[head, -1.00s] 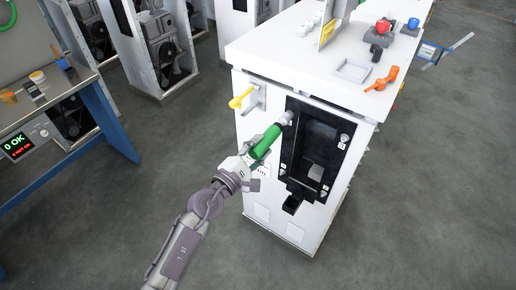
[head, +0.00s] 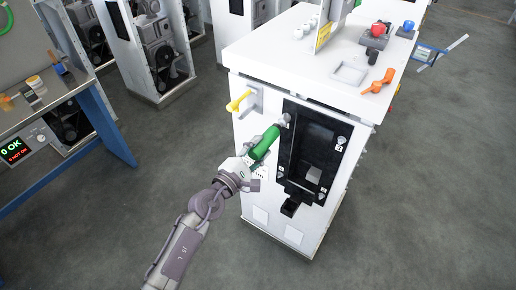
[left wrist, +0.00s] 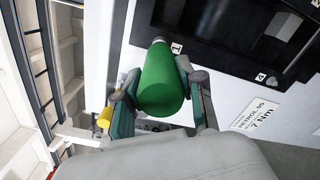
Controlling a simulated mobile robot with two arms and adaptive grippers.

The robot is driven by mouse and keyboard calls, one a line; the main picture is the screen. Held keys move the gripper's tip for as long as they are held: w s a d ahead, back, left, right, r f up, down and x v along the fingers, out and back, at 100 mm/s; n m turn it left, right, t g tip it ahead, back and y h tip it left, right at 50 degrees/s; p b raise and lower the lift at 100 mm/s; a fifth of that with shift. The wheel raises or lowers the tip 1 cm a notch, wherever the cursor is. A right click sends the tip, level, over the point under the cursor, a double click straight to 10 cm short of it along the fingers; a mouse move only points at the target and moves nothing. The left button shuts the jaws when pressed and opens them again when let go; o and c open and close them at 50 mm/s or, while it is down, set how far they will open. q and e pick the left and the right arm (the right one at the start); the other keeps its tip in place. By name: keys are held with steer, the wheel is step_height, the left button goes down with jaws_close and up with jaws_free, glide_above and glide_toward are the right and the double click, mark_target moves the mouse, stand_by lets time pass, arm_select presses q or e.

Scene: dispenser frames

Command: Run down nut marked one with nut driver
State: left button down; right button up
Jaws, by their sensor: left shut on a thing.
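A green nut driver (head: 267,140) is held in my left gripper (head: 257,150), whose fingers close on both sides of its handle. The handle also fills the middle of the left wrist view (left wrist: 163,85). The driver's grey tip (head: 284,119) is at the upper left corner of the black dispenser frame (head: 289,150) on the white cabinet. The nut at that corner is hidden by the tip, so contact is not clear. A small white label (left wrist: 176,48) beside the tip seems to read 1. Other frame corners carry small labels too. My right gripper is out of view.
A yellow-handled tool (head: 240,100) hangs in a bracket left of the frame. The white cabinet top (head: 285,50) bears an orange tool (head: 378,81), a tray (head: 349,73) and red and blue items. A blue-legged bench (head: 112,123) stands left. The floor between is clear.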

arm_select(q)
steer(key=shift+w+r, duration=0.1)
steer(key=shift+r, duration=0.15)
stand_by(0.3)
steer(key=shift+a, duration=0.1)
